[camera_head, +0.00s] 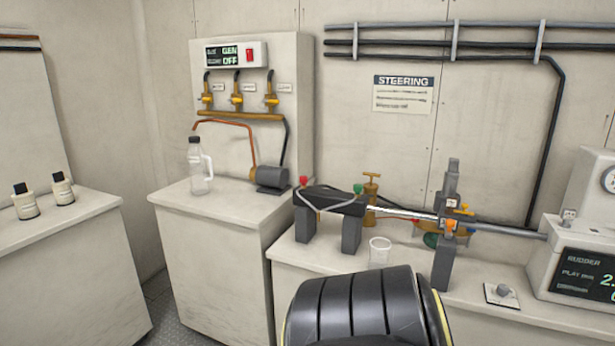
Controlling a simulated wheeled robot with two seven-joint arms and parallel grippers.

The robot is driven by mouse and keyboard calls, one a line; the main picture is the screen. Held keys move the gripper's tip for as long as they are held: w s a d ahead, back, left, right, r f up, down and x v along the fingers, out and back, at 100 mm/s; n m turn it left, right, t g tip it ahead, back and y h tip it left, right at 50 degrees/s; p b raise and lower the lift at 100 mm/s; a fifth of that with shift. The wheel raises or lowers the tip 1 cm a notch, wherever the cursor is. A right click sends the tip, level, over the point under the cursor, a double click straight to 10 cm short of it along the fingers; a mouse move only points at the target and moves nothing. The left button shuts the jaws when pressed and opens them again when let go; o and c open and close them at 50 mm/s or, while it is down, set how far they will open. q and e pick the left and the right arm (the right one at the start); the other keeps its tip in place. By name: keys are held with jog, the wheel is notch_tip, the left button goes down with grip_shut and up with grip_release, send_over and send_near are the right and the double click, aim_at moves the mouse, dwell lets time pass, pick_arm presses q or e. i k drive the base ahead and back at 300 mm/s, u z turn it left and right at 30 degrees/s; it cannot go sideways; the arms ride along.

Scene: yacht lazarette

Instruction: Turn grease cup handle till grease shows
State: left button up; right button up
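A brass grease cup (371,205) with a T-shaped handle (371,177) on top stands on the right bench (461,317), behind the steering cylinder. The handle is upright and its bar lies roughly level. The lower part of the cup is partly hidden, and I cannot make out any grease. The steering cylinder (335,199) has a dark body and a bright rod (400,213) running right to a grey upright bracket (444,258). Neither of my grippers is in view.
A clear beaker (380,252) stands in front of the cylinder. A clear jug (200,166) stands on the middle cabinet.

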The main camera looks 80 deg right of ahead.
aim_at(372, 175)
jog(key=z, duration=2.15)
